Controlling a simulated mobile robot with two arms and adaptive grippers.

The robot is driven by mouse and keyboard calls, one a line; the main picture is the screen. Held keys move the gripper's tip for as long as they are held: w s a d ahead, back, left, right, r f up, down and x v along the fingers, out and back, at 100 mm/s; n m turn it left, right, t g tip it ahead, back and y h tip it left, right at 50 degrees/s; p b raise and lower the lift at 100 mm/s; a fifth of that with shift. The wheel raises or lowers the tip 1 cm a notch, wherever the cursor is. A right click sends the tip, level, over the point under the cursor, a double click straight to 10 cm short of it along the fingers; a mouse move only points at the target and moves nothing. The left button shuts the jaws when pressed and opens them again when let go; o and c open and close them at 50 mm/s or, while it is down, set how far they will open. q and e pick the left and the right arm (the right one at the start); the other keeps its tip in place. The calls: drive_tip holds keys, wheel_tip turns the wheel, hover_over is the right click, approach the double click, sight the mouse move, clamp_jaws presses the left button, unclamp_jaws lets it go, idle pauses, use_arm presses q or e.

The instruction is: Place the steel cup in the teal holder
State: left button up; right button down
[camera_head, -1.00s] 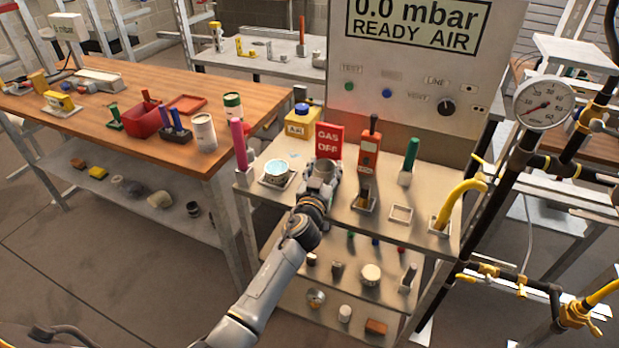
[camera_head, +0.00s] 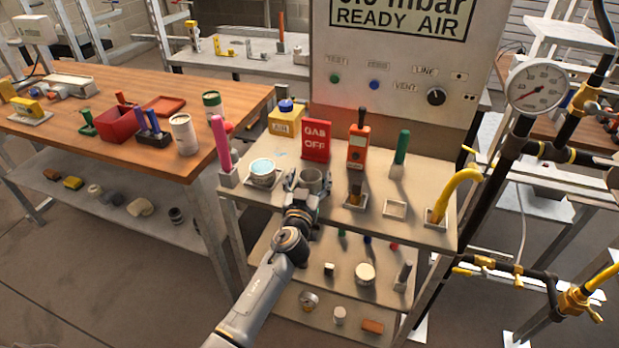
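A grey metal cup (camera_head: 314,180), which I take for the steel cup, is upright at the front of the bench top, below the red GAS OFF sign. My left gripper (camera_head: 308,188) reaches it from the front, with its fingers around the cup's sides. It appears shut on the cup. The gripper hides the cup's lower part, so I cannot tell whether it touches the bench. My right gripper is not in view.
The GAS OFF sign (camera_head: 316,141) and an orange meter (camera_head: 358,147) stand behind. An empty white square frame (camera_head: 395,209) and a yellow hose (camera_head: 455,195) are to the right.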

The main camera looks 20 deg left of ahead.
use_arm(q)
drive_tip(key=shift+r, duration=0.15)
drive_tip(key=shift+r, duration=0.1)
drive_tip(key=s+d, duration=0.1)
drive_tip(key=s, duration=1.1)
drive_tip(key=shift+d+b, duration=0.25)
drive_tip(key=shift+b, duration=0.1)
drive_tip(key=s+d+f+m+g+h, duration=0.1)
drive_tip(key=s+f+m+g, duration=0.2)
drive_tip(key=f, duration=1.6)
drive_tip(key=s+f+g+h, duration=0.1)
drive_tip(key=s+f+g, duration=0.2)
drive_tip(key=s+f, duration=0.55)
drive_tip(key=s+f+g, duration=0.4)
drive_tip(key=s+f, duration=0.2)
drive_tip(key=f, duration=0.6)
drive_tip(key=s+a+f+g, duration=0.2)
drive_tip(key=s+f, duration=0.3)
drive_tip(key=s, duration=0.5)
drive_tip(key=s+a+f+g, duration=0.2)
drive_tip(key=s+f, duration=0.3)
drive_tip(key=s, duration=0.5)
drive_tip(key=s+a+f+g, duration=0.2)
drive_tip(key=s+f, duration=0.3)
drive_tip(key=s, duration=0.6)
drive_tip(key=shift+a+f+m+g, duration=0.15)
drive_tip(key=shift+f+m+g, duration=0.2)
drive_tip(key=shift+m+g, duration=0.05)
